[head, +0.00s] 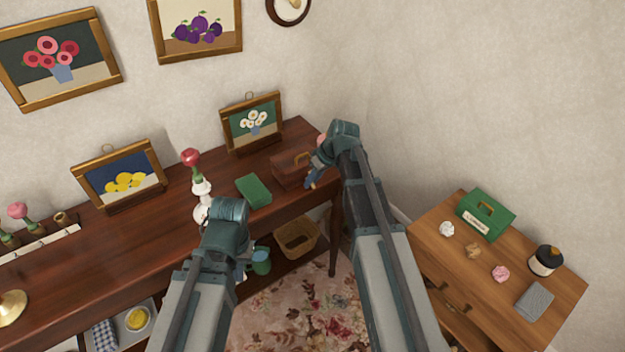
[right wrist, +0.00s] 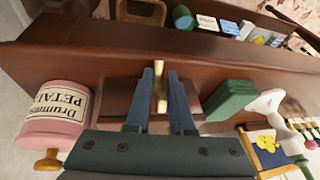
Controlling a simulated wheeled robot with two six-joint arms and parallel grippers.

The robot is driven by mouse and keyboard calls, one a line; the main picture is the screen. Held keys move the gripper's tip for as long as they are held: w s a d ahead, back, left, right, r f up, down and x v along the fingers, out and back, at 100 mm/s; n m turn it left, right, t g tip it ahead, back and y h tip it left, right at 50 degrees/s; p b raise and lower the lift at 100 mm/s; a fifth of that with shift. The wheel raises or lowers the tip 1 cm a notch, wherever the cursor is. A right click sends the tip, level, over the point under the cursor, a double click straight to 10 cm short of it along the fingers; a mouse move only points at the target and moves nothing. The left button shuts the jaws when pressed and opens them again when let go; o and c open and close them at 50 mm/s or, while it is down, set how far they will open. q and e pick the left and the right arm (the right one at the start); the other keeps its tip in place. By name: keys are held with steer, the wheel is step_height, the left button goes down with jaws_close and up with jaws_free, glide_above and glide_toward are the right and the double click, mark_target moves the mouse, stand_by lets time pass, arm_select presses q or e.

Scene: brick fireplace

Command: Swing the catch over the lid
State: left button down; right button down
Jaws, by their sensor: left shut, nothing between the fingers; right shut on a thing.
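A brown wooden box (head: 288,172) with a brass fitting on its lid stands at the right end of the dark wooden table. In the right wrist view, the box (right wrist: 118,98) lies under the fingers. My right gripper (head: 312,182) is at the box's right side. In the right wrist view my right gripper (right wrist: 162,92) is shut on the brass catch (right wrist: 160,88), a narrow upright piece between its fingers. How far the catch lies over the lid I cannot tell. My left gripper (head: 243,268) is shut and empty in front of the table, mostly hidden by its own wrist.
A pink labelled canister (right wrist: 55,115) stands close beside the box. A framed daisy picture (head: 252,124) leans behind. A low chest (head: 450,235) stands right.

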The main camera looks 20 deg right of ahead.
mark_target(310, 169)
steer(key=shift+w+d+r+g+h+p, duration=0.15)
steer(key=shift+w+r+g+h+p, duration=0.25)
steer(key=shift+g+p, duration=0.35)
steer(key=shift+w+r+g+p, duration=0.25)
steer(key=shift+g+p, duration=0.2)
steer(key=shift+g, duration=0.3)
steer(key=shift+w+r+m+g+h, duration=0.15)
steer(key=shift+r+m+g+h, duration=0.15)
steer(key=shift+g+h, duration=0.45)
steer(key=shift+w+a+r+g, duration=0.1)
steer(key=shift+r+g, duration=0.05)
steer(key=shift+g, duration=0.55)
steer(key=shift+w+a+r+g, duration=0.1)
steer(key=shift+g, duration=0.55)
steer(key=shift+s+h, duration=0.1)
steer(key=shift+h, duration=0.15)
steer(key=c, duration=0.9)
jaws_free()
steer(key=shift+d, duration=0.1)
steer(key=shift+r, duration=0.15)
